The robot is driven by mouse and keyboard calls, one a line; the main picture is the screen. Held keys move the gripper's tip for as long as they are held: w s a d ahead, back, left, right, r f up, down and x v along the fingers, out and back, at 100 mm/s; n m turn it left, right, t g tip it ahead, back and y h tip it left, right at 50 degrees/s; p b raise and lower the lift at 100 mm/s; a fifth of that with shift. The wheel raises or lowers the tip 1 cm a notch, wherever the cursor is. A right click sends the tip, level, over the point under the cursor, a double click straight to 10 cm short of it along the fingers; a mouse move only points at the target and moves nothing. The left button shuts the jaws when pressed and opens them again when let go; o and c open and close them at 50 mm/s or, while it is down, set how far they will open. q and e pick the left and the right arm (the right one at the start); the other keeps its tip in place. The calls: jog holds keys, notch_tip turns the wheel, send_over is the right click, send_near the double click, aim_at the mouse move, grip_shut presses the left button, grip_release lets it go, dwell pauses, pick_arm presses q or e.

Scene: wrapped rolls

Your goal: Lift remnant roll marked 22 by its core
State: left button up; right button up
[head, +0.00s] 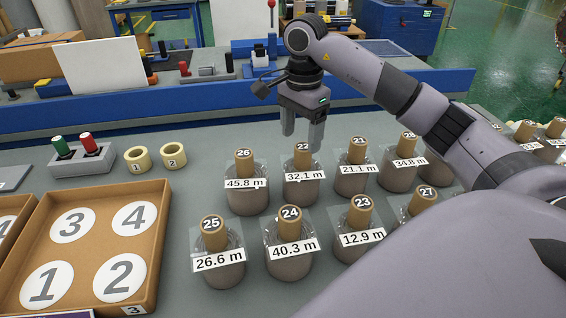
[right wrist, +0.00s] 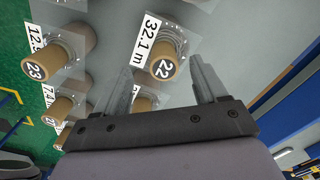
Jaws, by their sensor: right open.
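The roll marked 22 (head: 303,190) is a grey wrapped roll standing upright on the grey bench, with a tan core (head: 303,158) sticking up and a 32.1 m label. My right gripper (head: 302,140) is open and empty, fingers pointing down, just above and slightly behind this core in the head view. In the right wrist view the core's end with the number 22 (right wrist: 166,69) shows beyond the two fingertips, within the gap between them. I see no contact. My left gripper is not in view.
Similar upright rolls stand close by: 26 (head: 248,197) to the left, 21 (head: 357,180) to the right, 24 (head: 290,258) in front. A tan tray (head: 158,222) with numbered circles and two tape rings (head: 137,159) lie left. A blue rail (head: 180,107) runs behind.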

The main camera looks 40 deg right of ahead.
aim_at(302, 147)
jog(key=shift+w, duration=0.3)
jog(key=shift+w+f, duration=0.1)
jog(key=shift+f, duration=0.05)
jog(key=shift+s+d+f, duration=0.1)
jog(key=shift+s+f, duration=0.15)
jog(key=shift+f, duration=0.75)
jog(key=f, duration=0.3)
jog(key=f+p, duration=0.1)
jog(key=shift+d+f, duration=0.35)
jog(key=shift+f, duration=0.05)
jog(key=shift+c, duration=0.3)
jog(key=shift+r, duration=0.1)
grip_shut()
